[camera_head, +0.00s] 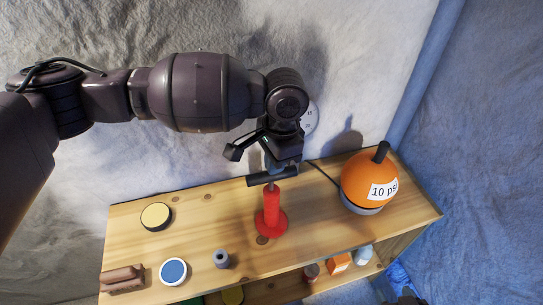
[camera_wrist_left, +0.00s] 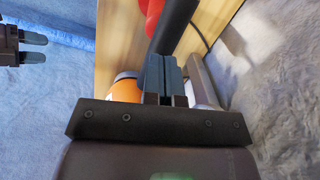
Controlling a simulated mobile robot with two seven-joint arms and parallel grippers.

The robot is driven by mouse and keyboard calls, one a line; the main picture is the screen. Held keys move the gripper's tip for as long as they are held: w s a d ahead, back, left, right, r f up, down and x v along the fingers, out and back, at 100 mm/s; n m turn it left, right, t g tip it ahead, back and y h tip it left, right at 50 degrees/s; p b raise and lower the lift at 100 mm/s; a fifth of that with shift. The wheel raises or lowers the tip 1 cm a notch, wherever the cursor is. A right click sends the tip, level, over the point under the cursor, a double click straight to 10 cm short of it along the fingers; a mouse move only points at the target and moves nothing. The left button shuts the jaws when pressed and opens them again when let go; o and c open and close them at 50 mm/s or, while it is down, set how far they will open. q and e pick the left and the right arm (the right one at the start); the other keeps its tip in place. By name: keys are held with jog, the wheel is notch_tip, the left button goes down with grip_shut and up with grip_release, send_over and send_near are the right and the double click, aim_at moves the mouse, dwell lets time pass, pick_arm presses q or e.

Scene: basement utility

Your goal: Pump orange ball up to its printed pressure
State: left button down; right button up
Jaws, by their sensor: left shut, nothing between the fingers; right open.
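The orange ball (camera_head: 362,178), printed "10 psi", sits in a grey ring at the right of the wooden bench; a black stub stands on its top. The red pump (camera_head: 271,212) stands upright mid-bench. Its black crossbar handle (camera_head: 258,181) is just above the body, with little rod showing. My left gripper (camera_head: 277,163) is shut and empty, right at the handle; I cannot tell whether it touches. In the left wrist view its fingers (camera_wrist_left: 164,76) overlap the handle (camera_wrist_left: 172,25). My right gripper (camera_wrist_left: 34,47) is open and away from the bench. A dial (camera_head: 311,117) is mostly hidden behind my left arm.
A yellow-topped disc (camera_head: 156,216), blue-topped disc (camera_head: 173,271), grey spool (camera_head: 221,259) and brown block (camera_head: 122,279) lie on the left of the bench. A dark hose (camera_head: 322,173) runs behind the pump. Small items, including an orange box (camera_head: 339,263), sit on the lower shelf.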

pick_arm(q)
jog(key=shift+w+d+r+p, duration=0.15)
jog(key=shift+w+d+p, duration=0.1)
jog(key=shift+d, duration=0.2)
jog(key=shift+w+d+r+p, duration=0.15)
jog(key=shift+w+d+p, duration=0.1)
jog(key=shift+d, duration=0.2)
jog(key=shift+w+d+r, duration=0.1)
jog(key=shift+w+d, duration=0.05)
jog(key=shift+d, duration=0.2)
jog(key=shift+w, duration=0.1)
pick_arm(e)
jog(key=shift+w+a+r, duration=0.1)
jog(key=shift+w+r, duration=0.3)
jog(key=shift+r, duration=0.2)
jog(key=shift+w+a+r, duration=0.1)
jog(key=shift+w+r, duration=0.25)
jog(key=shift+r, duration=0.2)
jog(key=shift+d+f, duration=0.1)
pick_arm(q)
notch_tip(320, 180, up, 2)
jog(key=shift+w+d+r, duration=0.1)
jog(key=shift+d+r, duration=0.05)
notch_tip(320, 180, up, 8)
jog(key=p, duration=0.1)
jog(key=shift+w+d+r+p, duration=0.2)
jog(key=shift+d+p, duration=0.1)
jog(key=shift+d, duration=0.1)
pick_arm(e)
jog(key=shift+s, duration=0.75)
